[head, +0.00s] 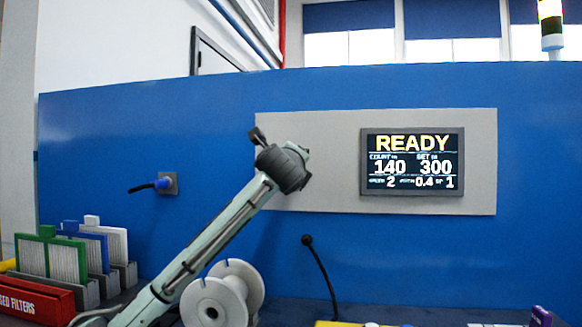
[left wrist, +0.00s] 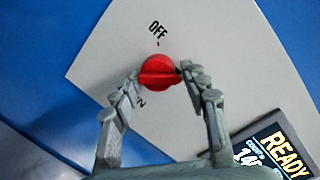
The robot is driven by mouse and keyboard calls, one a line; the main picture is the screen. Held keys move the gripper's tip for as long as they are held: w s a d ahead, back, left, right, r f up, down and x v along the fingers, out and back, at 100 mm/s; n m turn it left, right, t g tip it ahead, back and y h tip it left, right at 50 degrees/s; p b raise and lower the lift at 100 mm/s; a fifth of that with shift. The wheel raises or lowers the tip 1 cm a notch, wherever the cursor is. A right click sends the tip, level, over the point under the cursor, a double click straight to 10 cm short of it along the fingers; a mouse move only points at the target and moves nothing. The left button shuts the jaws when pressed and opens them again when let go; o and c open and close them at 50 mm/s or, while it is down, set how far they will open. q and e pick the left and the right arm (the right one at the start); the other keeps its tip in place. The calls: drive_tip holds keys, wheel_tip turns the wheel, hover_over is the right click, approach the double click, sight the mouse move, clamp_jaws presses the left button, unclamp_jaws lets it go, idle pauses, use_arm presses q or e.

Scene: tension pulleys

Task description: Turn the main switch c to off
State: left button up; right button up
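The main switch c, a red round knob with a raised ridge (left wrist: 159,72), shows in the left wrist view on a grey panel. An "OFF" label (left wrist: 157,30) is above it, and a label partly hidden by a finger (left wrist: 139,101) is below it. The ridge lies about level across the picture. My left gripper (left wrist: 159,78) has one finger on each side of the knob, tips close to its edges; I cannot tell whether they press on it. In the head view my left gripper (head: 258,137) is at the panel's left part and hides the knob. My right gripper is not in view.
A display reading "READY" (head: 412,160) is on the grey panel (head: 340,125), right of my gripper. Below are a white spool (head: 215,300), a thin black rod with a ball tip (head: 320,265), and filters in holders (head: 62,262) at left. A blue plug (head: 165,184) is on the wall.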

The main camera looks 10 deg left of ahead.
use_arm(q)
drive_tip(key=shift+f, duration=0.2)
drive_tip(key=c, duration=0.5)
drive_tip(key=shift+n, duration=0.3)
drive_tip(key=shift+c, duration=0.2)
drive_tip(key=n+h, duration=0.1)
drive_tip(key=n, duration=0.4)
drive_tip(key=n+g, duration=0.1)
drive_tip(key=n, duration=0.4)
drive_tip(key=n+h, duration=0.1)
drive_tip(key=n, duration=0.4)
drive_tip(key=shift+a+n+g+h, duration=0.1)
drive_tip(key=shift+n+g+h, duration=0.2)
drive_tip(key=o, duration=1)
drive_tip(key=shift+r, duration=0.1)
